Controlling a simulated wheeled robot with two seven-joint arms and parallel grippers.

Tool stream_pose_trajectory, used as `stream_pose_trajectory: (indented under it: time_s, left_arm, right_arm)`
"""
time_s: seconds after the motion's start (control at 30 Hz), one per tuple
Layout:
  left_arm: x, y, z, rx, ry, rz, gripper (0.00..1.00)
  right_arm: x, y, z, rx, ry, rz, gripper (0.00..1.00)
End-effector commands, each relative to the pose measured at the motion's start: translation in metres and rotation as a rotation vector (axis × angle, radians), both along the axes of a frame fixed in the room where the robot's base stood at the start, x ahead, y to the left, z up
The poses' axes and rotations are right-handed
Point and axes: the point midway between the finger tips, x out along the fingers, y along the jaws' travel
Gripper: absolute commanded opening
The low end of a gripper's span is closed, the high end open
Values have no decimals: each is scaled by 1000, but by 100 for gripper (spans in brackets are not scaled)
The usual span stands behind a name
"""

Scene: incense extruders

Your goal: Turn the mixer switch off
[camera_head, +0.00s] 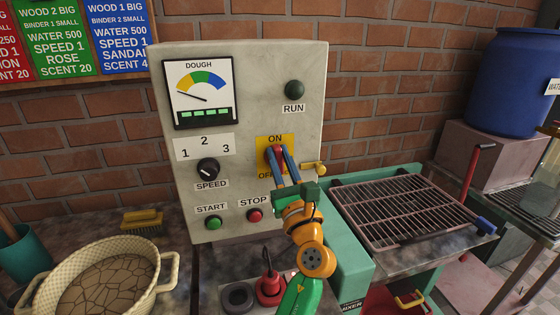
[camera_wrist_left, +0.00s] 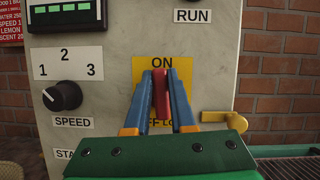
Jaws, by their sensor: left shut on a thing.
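The mixer switch is a red lever (camera_wrist_left: 160,92) on a yellow plate (camera_head: 262,146) marked ON above and OFF below. The plate is on the front of a grey control panel (camera_head: 250,80). The lever's top is just below the ON word in the left wrist view. My left gripper (camera_head: 275,157) is shut on the lever, with a blue finger on each side of it; the fingers also show in the left wrist view (camera_wrist_left: 160,85). The RUN lamp (camera_head: 294,90) is dark green. My right gripper is out of view.
The speed knob (camera_head: 208,169), green start button (camera_head: 214,223) and red stop button (camera_head: 254,215) are left of my gripper. A brass latch (camera_head: 314,168) sticks out close on the right. A wire rack (camera_head: 400,208) stands right; a woven basket (camera_head: 165,270) stands lower left.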

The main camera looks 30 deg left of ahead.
Motion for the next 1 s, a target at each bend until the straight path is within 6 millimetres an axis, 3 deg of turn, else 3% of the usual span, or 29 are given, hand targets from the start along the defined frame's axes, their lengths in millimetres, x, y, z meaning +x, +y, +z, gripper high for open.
stream_pose_trajectory:
  time_s: [0.5, 1.0]
  left_arm:
    - [-4, 3, -7, -300, -347, 0, 0]
    - [-7, 6, -9, -609, -707, 1, 0]
  right_arm:
    - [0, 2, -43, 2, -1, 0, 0]
    - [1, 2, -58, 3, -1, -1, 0]
